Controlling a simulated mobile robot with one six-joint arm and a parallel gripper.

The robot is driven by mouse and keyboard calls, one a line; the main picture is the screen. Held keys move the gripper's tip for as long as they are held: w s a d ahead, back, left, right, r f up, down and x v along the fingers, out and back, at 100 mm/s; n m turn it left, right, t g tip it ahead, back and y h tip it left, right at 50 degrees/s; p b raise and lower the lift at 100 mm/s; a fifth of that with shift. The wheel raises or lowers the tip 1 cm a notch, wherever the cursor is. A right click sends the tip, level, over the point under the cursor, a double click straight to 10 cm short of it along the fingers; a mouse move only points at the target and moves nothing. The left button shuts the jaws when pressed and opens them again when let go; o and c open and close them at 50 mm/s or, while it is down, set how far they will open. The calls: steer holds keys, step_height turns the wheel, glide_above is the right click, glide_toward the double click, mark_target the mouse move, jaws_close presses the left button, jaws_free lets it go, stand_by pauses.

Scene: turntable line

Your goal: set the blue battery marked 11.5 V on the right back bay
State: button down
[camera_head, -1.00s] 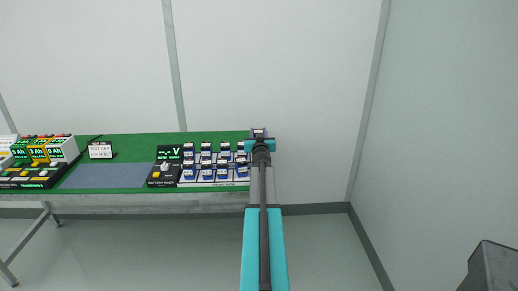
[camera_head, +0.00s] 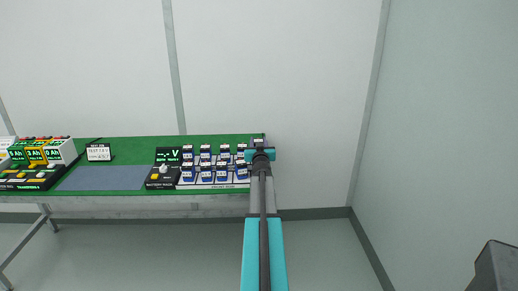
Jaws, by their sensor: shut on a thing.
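My gripper (camera_head: 260,154) is seen from behind at the right end of the green table. It is shut on a small dark blue battery with a pale top (camera_head: 258,142), mostly hidden by the gripper; its marking cannot be read. The battery is over or at the back right of the pale battery rack (camera_head: 213,186); I cannot tell whether it touches. Several blue batteries (camera_head: 205,173) with white tops stand there in two rows, left of my gripper. Their voltage marks are too small to read. My gripper and arm hide the right back bay.
A black meter (camera_head: 163,177) with a green display and a yellow button stands left of the rack. A blue-grey mat (camera_head: 103,178) lies bare in the middle. A small sign (camera_head: 98,153) stands behind it. Coloured battery packs (camera_head: 38,154) stand far left. A wall closes the right.

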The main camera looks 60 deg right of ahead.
steer(key=shift+f+b, duration=0.5)
steer(key=shift+f, duration=0.45)
steer(key=shift+f, duration=0.15)
steer(key=c, duration=1.2)
jaws_free()
steer(key=shift+v, duration=6)
